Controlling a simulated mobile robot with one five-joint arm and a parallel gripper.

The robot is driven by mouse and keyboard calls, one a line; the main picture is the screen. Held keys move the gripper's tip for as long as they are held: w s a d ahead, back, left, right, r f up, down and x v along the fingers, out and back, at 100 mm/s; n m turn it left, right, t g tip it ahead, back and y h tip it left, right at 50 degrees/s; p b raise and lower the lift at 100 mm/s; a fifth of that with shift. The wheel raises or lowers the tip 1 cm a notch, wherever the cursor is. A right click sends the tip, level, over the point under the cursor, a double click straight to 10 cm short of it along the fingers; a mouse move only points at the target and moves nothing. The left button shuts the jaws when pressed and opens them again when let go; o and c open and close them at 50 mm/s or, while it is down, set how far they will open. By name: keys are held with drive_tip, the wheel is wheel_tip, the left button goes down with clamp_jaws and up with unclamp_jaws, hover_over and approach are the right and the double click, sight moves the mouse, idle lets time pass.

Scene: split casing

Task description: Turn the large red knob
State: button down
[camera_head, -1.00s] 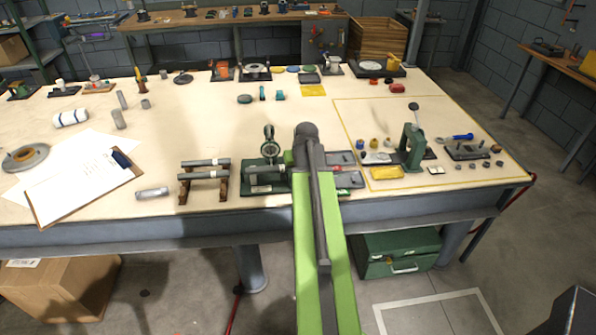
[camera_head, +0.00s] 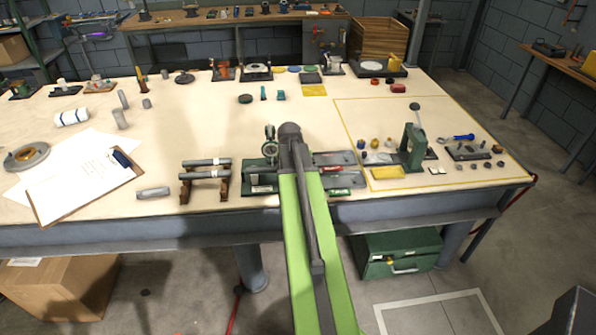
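My green arm reaches forward over the bench, and its dark end with my gripper (camera_head: 290,132) is above the green fixture. The fingers are hidden behind the arm, so I cannot see whether they are open or shut. The green fixture (camera_head: 258,190) carries a round dial gauge (camera_head: 270,133) and is partly covered by my arm. Just right of my arm is a grey tray (camera_head: 345,158) with small red-marked parts (camera_head: 330,170). A small red piece (camera_head: 397,88) lies at the back right. I cannot tell which, if any, is the large red knob.
Two grey bars rest on a brown stand (camera_head: 222,188) left of my arm. A green press (camera_head: 413,145) stands inside the yellow outline at the right. A clipboard (camera_head: 75,190) with papers lies at the left. The bench middle (camera_head: 200,130) is mostly clear.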

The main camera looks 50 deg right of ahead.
idle(0.3)
drive_tip(key=c, duration=1)
unclamp_jaws()
drive_tip(key=p+v, duration=1.6)
drive_tip(key=v, duration=0.1)
drive_tip(key=shift+r, duration=0.2)
